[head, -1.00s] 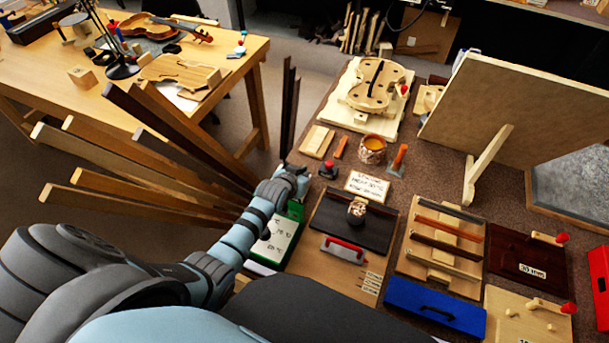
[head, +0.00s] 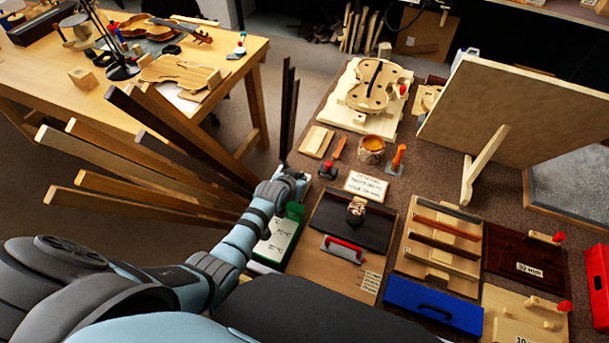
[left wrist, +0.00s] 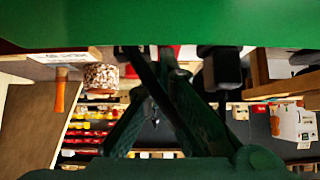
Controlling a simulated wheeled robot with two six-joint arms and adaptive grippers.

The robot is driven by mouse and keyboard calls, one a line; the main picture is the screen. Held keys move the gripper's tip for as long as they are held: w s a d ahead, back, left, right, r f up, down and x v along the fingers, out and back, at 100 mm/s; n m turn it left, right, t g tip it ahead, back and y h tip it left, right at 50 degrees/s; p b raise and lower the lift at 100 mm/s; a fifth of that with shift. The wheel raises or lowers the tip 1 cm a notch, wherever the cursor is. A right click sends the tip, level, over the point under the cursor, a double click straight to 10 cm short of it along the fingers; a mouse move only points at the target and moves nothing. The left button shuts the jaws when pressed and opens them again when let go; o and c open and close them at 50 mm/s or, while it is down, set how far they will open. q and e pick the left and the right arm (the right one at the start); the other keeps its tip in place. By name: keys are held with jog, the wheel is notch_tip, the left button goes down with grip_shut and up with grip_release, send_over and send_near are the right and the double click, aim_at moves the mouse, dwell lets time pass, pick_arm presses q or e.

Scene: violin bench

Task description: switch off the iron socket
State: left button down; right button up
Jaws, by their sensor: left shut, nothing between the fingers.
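A white panel with a green frame (head: 281,238) and small labels, too small to read, lies at the near left edge of the bench. I cannot tell whether it holds the iron socket; no socket or switch shows clearly. My left gripper (head: 293,178) is at the panel's far end, near the bench's left edge; its fingertips are hard to see there. In the left wrist view its dark fingers (left wrist: 160,78) come together, shut and empty, below a broad green surface (left wrist: 150,22). My right gripper is not in view.
Several wooden strips (head: 150,170) fan out left of my arm. A black plate (head: 335,222) with a small pot (head: 356,209) lies to the right. A card (head: 366,185), a red-topped tool (head: 328,169) and a glue pot (head: 371,149) stand beyond.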

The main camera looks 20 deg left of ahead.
pick_arm(q)
jog(key=shift+s+f, duration=0.2)
jog(key=shift+f, duration=0.05)
notch_tip(320, 180, up, 5)
jog(key=p, duration=0.5)
jog(key=shift+f, duration=0.1)
jog(key=v, duration=1)
jog(key=shift+s+f, duration=0.35)
jog(key=shift+f, duration=0.1)
jog(key=shift+w, duration=0.1)
